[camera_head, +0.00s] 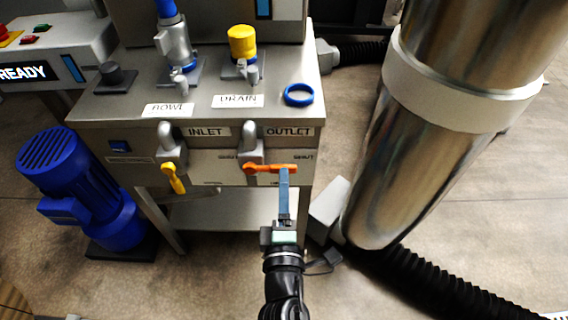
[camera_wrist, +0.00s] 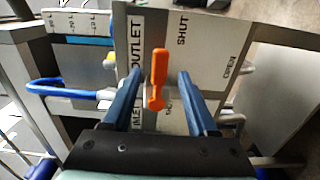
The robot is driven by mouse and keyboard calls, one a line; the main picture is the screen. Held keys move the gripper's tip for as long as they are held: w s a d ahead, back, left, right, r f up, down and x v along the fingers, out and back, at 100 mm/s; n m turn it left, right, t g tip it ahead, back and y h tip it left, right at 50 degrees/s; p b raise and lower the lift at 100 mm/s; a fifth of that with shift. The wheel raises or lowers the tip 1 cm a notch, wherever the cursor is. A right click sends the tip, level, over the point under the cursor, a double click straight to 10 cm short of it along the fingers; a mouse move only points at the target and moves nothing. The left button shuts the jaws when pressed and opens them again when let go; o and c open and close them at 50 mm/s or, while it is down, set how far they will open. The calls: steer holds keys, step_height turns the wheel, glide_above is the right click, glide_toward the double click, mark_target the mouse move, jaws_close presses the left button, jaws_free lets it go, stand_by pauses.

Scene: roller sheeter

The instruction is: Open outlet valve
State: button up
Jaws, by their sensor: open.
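The outlet valve's orange handle (camera_head: 270,168) lies roughly level under the OUTLET label (camera_head: 288,132) in the head view, its free end pointing right beneath the SHUT mark. In the wrist view the orange handle (camera_wrist: 158,78) stands between the two blue fingers, with a gap on each side. The SHUT (camera_wrist: 182,28) and OPEN (camera_wrist: 230,66) marks show on the panel there. My gripper (camera_head: 285,170) is open at the handle's free end; it also shows in the wrist view (camera_wrist: 159,76). The valve's pivot is hard to make out in the wrist view.
A blue ring (camera_head: 298,95) lies on the cabinet top (camera_head: 200,100). A large metal cylinder (camera_head: 425,150) stands close on the right, with a black hose (camera_head: 440,285) below. A blue motor (camera_head: 75,185) stands left.

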mark_target(271, 169)
steer(key=shift+w, duration=2.6)
jaws_close()
